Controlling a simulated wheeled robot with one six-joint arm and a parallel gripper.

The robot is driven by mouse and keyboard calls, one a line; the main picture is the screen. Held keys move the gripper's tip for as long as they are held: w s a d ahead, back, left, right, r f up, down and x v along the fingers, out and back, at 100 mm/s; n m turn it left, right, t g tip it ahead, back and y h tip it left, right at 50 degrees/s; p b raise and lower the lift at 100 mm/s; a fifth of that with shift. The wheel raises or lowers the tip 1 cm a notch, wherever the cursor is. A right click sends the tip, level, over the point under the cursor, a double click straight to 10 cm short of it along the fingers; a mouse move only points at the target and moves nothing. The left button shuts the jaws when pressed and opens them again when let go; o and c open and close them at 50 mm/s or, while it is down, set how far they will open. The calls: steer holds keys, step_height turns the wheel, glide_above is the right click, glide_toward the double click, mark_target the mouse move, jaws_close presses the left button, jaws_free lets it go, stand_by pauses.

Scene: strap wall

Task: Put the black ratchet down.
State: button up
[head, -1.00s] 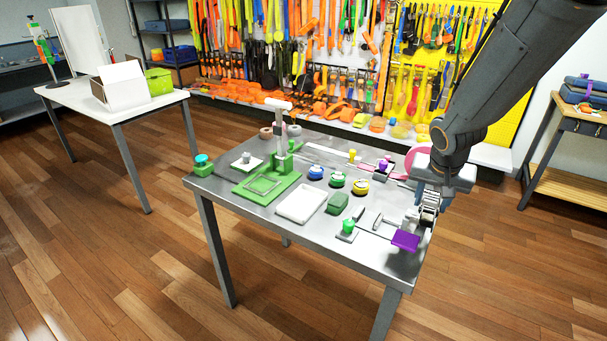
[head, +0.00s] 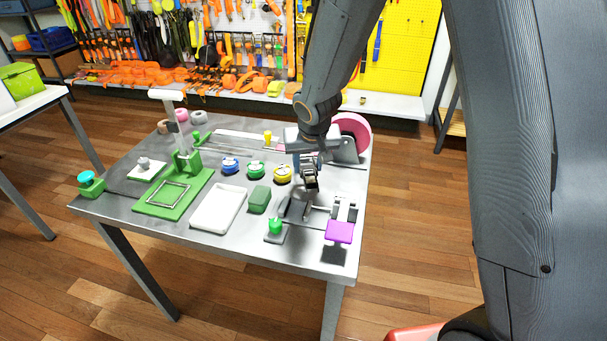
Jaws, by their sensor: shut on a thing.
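My gripper (head: 308,172) is over the right part of the grey metal table (head: 120,212), pointing down. It is shut on a small dark piece with metal parts, which I take to be the black ratchet (head: 311,184). The fingers and wrist hide part of it. It appears to be just above the tabletop; I cannot tell whether it touches anything. A purple pad on a metal fixture (head: 340,232) is in front and to the right of it. A green-knobbed device (head: 275,226) is in front and to the left.
Blue, green and yellow round items (head: 256,170) stand left of my gripper. A white tray (head: 218,206), a green block (head: 260,199) and a green press (head: 174,192) are further left. A pink wheel (head: 352,132) stands close behind on the right. Straps hang on the back wall.

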mark_target(308, 176)
steer(key=shift+d+f+b, duration=0.1)
steer(key=shift+f+b, duration=1)
steer(key=shift+f, duration=0.95)
steer(key=shift+f+b, duration=0.15)
steer(key=shift+b, duration=0.15)
steer(key=o, duration=0.9)
steer(key=shift+o, duration=0.2)
